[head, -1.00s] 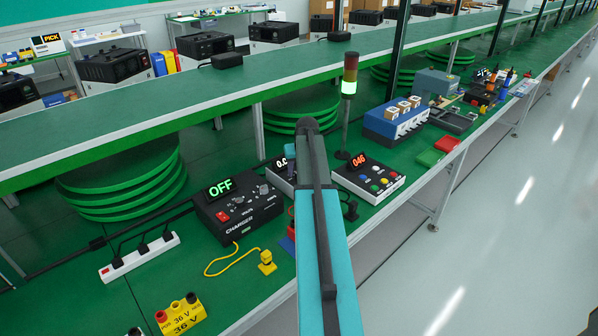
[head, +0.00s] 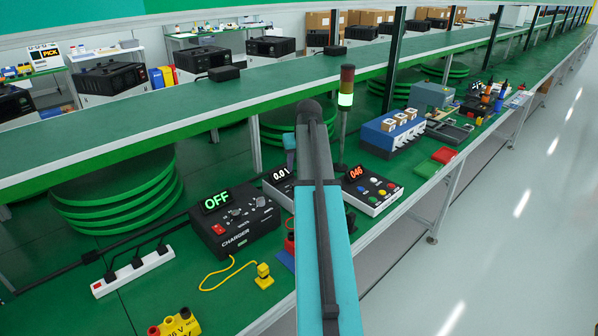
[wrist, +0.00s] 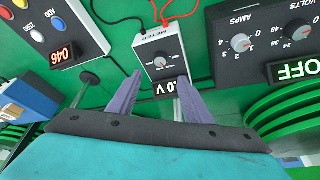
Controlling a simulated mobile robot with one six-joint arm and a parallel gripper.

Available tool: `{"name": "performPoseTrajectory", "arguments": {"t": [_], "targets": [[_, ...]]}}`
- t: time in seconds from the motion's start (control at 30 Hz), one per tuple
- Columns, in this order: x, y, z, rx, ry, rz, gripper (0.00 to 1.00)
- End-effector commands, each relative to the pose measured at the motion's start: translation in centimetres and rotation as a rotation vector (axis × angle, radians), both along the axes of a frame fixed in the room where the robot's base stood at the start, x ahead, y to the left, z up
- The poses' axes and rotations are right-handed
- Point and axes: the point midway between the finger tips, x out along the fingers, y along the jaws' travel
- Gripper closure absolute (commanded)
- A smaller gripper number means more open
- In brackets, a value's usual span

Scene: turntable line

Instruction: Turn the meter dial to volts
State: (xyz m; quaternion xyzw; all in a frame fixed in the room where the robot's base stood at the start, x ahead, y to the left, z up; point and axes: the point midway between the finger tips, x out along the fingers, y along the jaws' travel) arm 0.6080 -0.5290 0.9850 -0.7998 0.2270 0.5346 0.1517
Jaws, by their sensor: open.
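The meter (wrist: 150,40) is a small white box with a grey face, seen upside down in the wrist view. Its round dial (wrist: 160,62) has a knob whose pointer setting is too small to read.
The black charger (head: 238,225) with its OFF display stands left of the meter. A white button box (head: 370,203) reading 046 and a signal tower (head: 345,100) stand to the right. Red and black leads (wrist: 165,12) run from the meter. A yellow cable (head: 230,270) lies in front.

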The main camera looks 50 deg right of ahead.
Motion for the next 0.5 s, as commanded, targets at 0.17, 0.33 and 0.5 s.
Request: {"name": "performPoseTrajectory", "arguments": {"t": [0.17, 0.33, 0.5], "targets": [[-0.4, 0.3, 1.2, -0.001, -0.001, 0.000, 0.55], [-0.6, 0.4, 1.6, 0.001, 0.001, 0.000, 0.55], [-0.6, 0.4, 1.7, 0.001, 0.001, 0.000, 0.55]]}}
